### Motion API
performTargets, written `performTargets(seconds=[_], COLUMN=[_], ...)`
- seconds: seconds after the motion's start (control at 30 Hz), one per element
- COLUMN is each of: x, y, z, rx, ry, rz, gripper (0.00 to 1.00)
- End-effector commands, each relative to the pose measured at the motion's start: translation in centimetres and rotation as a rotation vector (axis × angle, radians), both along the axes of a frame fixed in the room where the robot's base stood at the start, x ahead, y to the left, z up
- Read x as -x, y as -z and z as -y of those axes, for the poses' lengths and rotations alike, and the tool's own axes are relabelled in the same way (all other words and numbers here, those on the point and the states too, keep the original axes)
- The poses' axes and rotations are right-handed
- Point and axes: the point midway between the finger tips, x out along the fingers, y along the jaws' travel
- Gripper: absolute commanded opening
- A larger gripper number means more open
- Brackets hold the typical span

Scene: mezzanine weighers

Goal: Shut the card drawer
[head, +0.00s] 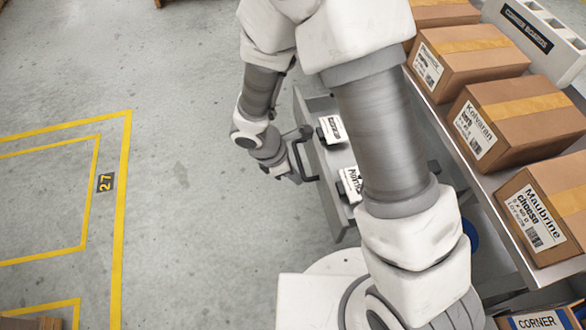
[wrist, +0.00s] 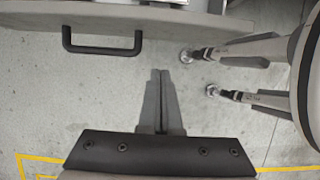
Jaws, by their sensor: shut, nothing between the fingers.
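The grey card drawer (head: 328,165) stands pulled out from under the bench in the head view, partly hidden by my arm. Two white printed cards show in it, one farther (head: 332,130) and one nearer (head: 350,184). Its front panel (wrist: 185,22) crosses the top of the wrist view. A black bar handle (wrist: 102,47) is on that panel, and the handle also shows in the head view (head: 297,160). My gripper (wrist: 160,72) is shut and empty, outside the drawer front and to the right of the handle in the wrist view. It appears apart from the panel.
Cardboard boxes (head: 475,55) stand along the bench (head: 455,140) on the right. A white bin (head: 540,30) is at the back right. Open concrete floor with yellow markings (head: 122,200) lies to the left. Levelling feet (wrist: 186,56) stand on the floor near the drawer.

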Motion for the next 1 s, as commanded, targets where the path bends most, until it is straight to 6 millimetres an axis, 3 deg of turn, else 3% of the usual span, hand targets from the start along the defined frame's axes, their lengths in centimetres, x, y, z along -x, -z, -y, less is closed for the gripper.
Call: performTargets(seconds=[0.1,0.23,0.5,1.0], x=[-0.2,-0.5,-1.5,-1.6], y=[3.0,4.9,4.4,4.4], z=[1.1,2.1,5.2,5.7], rx=[0.004,0.002,0.001,0.0], ry=[0.001,0.003,0.003,0.002], rz=[-0.003,-0.001,0.0,0.001], gripper=[0.0,0.0,0.0,0.0])
